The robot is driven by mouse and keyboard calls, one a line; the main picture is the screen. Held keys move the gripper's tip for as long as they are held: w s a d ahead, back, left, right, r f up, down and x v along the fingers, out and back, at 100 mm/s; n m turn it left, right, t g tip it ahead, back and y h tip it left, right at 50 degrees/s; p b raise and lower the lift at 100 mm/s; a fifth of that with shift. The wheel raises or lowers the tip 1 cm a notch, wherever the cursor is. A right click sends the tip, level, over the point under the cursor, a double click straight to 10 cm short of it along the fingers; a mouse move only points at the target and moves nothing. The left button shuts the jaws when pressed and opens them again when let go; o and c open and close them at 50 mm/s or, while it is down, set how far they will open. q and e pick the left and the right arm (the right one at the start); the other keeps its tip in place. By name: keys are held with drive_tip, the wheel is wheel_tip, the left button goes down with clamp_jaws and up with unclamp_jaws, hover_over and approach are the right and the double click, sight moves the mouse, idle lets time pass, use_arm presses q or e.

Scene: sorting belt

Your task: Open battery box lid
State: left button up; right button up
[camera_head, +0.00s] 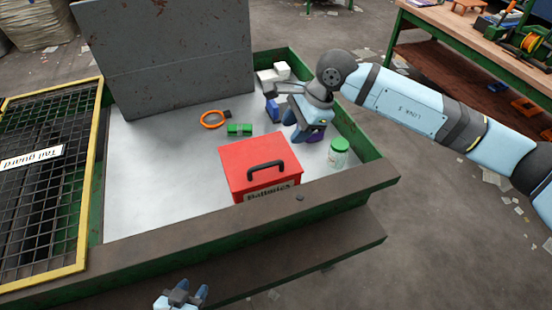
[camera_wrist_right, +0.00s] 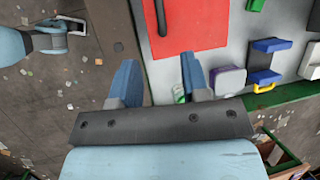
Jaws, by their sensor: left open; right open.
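The red battery box (camera_head: 235,165) stands on the pale belt surface near its front edge, with its lid shut. A black handle (camera_head: 267,168) sits on the lid, and a "Batteries" label is on the front. My right gripper (camera_head: 296,136) is open and empty, above and behind the box's right side, apart from it. In the right wrist view its fingers (camera_wrist_right: 158,62) are spread, with the red lid (camera_wrist_right: 195,25) beyond them. My left gripper (camera_head: 180,294) is open and empty at the bottom of the head view, in front of the belt; it also shows in the wrist view (camera_wrist_right: 78,27).
A green-lidded jar (camera_head: 339,153) stands right of the box. A purple item (camera_wrist_right: 228,80) and blue items (camera_wrist_right: 268,77) lie near my right gripper. A green block (camera_head: 239,129) and orange ring (camera_head: 212,119) lie behind the box. A grey panel (camera_head: 165,60) rises behind; belt left is clear.

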sight(268, 164)
drive_tip(key=p+x, duration=0.2)
drive_tip(key=x, duration=1.1)
drive_tip(key=shift+s+a+r+p, duration=0.1)
drive_tip(key=shift+p, duration=0.3)
drive_tip(key=shift+a+f, duration=0.1)
drive_tip(key=shift+f, duration=0.15)
clamp_jaws()
